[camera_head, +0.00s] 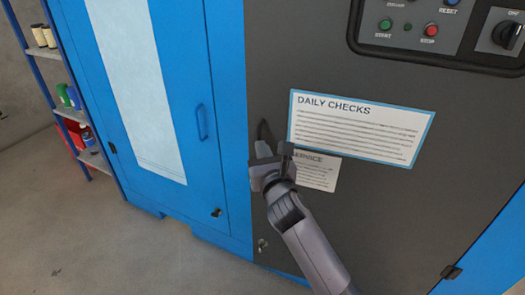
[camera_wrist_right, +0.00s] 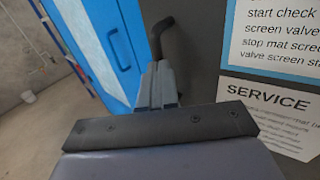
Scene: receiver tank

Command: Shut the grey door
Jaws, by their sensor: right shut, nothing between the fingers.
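The grey door (camera_head: 380,210) is a large dark panel on the front of a blue cabinet; it looks flush or nearly so, and I cannot tell whether a gap remains. Its black handle (camera_head: 264,131) is near its left edge and shows in the right wrist view (camera_wrist_right: 163,36). A hinge (camera_head: 452,272) is low at its right. My right gripper (camera_head: 265,152) is shut and empty, with its fingertips at the lower end of the handle; I cannot tell whether they touch. It also shows in the right wrist view (camera_wrist_right: 160,72). My left gripper is out of view.
A blue door (camera_head: 225,60) with a blue handle (camera_head: 201,121) stands left of the grey door. A control panel (camera_head: 440,30) is above. A DAILY CHECKS sign (camera_head: 360,127) is on the grey door. A shelf (camera_head: 50,52) stands far left. The floor (camera_head: 110,250) in front is clear.

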